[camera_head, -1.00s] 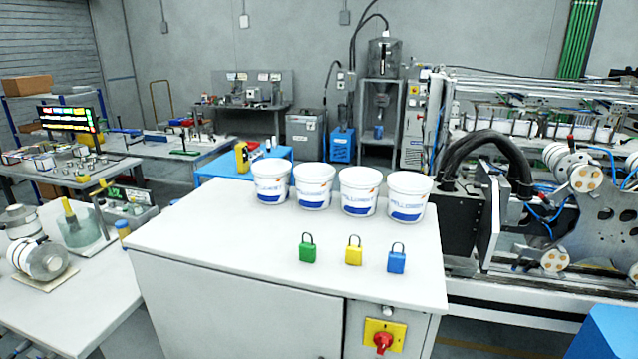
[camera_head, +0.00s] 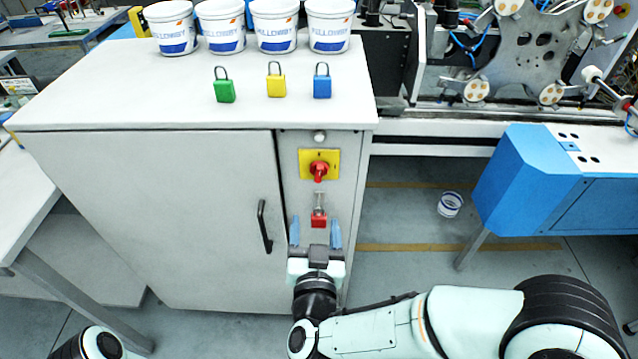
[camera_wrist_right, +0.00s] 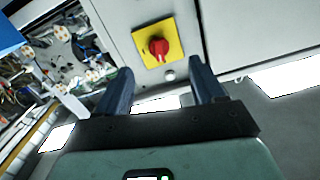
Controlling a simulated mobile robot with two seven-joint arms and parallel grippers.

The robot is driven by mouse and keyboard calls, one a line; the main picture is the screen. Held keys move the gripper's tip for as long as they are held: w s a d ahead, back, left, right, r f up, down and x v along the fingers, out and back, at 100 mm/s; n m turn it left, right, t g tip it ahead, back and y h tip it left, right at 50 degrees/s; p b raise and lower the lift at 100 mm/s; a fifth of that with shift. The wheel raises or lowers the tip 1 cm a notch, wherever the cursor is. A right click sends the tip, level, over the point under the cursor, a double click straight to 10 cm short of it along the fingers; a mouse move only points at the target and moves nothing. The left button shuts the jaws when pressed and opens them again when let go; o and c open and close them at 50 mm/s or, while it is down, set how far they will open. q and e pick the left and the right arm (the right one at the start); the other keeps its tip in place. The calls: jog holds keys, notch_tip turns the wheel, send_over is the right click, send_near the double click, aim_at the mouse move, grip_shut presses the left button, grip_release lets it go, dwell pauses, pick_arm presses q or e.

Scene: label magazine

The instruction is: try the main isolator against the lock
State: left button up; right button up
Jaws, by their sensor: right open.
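The main isolator (camera_head: 319,168) is a red rotary handle on a yellow plate, on the front of the grey cabinet. Its handle looks upright. It also shows in the right wrist view (camera_wrist_right: 158,47). Below it hangs a red lock (camera_head: 319,221) with a pale metal part above it; I cannot tell exactly how it is attached. My right gripper (camera_head: 315,222) is open, its blue fingers pointing up at either side of the lock in the head view. It also shows in the right wrist view (camera_wrist_right: 160,84), with nothing visible between the fingers. My left gripper is not in view.
Green (camera_head: 224,88), yellow (camera_head: 276,83) and blue (camera_head: 322,83) padlocks stand on the cabinet top (camera_head: 130,95), before several white tubs (camera_head: 277,28). A black door handle (camera_head: 264,226) is left of my gripper. A blue machine (camera_head: 530,180) stands right; a small tub (camera_head: 450,205) is on the floor.

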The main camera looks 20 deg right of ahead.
aim_at(319, 175)
jog(key=shift+m+t+h, duration=0.3)
jog(key=shift+h, duration=0.1)
jog(key=x, duration=0.4)
jog(key=r+x, duration=0.1)
jog(key=x, duration=0.7)
jog(key=shift+w+d+r+p, duration=0.35)
jog(key=shift+r+p, duration=0.05)
